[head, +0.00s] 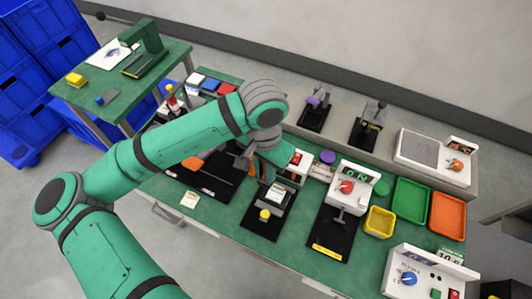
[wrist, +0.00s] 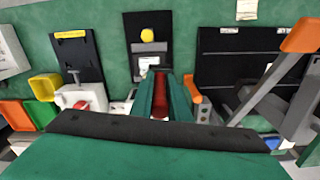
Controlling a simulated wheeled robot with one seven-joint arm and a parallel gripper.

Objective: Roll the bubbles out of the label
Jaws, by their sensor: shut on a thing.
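A grey block with a white label (head: 277,192) on its top stands on a black mat (head: 254,226), with a yellow knob (head: 265,214) in front of it. The label (wrist: 150,61) also shows in the wrist view, just beyond my fingertips. My gripper (head: 270,168) is behind the label in the head view. In the wrist view my gripper (wrist: 161,95) is shut on a dark red thing (wrist: 160,101), perhaps a roller handle. The fingers hide most of it, and I cannot tell whether it touches the label. Bubbles are too small to make out.
Green (head: 411,201) and orange (head: 448,216) trays lie at the far right.

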